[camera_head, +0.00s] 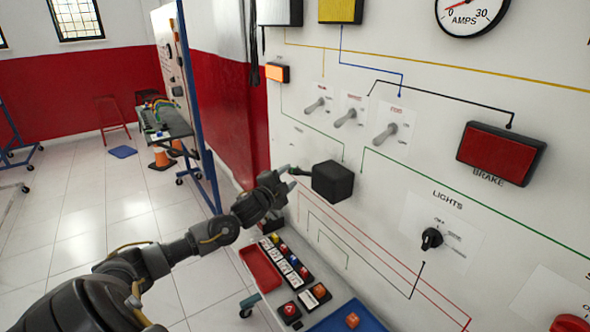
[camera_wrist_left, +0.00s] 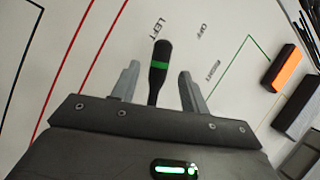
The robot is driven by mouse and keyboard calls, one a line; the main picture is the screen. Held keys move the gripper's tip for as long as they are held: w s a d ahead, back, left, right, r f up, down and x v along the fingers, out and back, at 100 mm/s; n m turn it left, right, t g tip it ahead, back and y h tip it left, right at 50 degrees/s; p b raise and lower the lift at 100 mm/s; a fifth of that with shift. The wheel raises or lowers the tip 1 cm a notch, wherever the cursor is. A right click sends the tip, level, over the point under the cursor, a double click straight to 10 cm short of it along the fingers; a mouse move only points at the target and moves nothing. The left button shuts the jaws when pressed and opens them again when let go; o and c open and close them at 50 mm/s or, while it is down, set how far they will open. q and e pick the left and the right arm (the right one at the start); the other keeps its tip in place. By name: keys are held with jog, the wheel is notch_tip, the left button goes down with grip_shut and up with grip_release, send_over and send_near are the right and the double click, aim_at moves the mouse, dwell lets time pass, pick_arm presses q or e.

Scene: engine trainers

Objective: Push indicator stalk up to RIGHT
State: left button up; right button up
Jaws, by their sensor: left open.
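The indicator stalk is a black lever with a green band. In the left wrist view the stalk (camera_wrist_left: 160,62) stands between my two open grey fingers, with a gap on either side. Its thick tip is by the printed word LEFT; OFF and RIGHT are printed to the right of it. Its base is hidden behind my gripper. In the head view the stalk (camera_head: 299,171) sticks out to the left of its black box (camera_head: 333,181) on the white panel. My left gripper (camera_head: 285,177) is open around the stalk's end. My right gripper is not in view.
Above the box are three toggle switches (camera_head: 350,116). To the right are a LIGHTS knob (camera_head: 431,238) and a red brake lamp (camera_head: 499,152). Below my left gripper is a table (camera_head: 345,318) with a red tray (camera_head: 260,267) and several small parts. The orange lamp (camera_head: 277,72) is above.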

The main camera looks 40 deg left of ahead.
aim_at(293, 173)
pick_arm(q)
jog(key=w, duration=0.3)
jog(key=w+p, duration=0.1)
jog(key=shift+w+a, duration=0.35)
jog(key=shift+w, duration=0.05)
grip_shut()
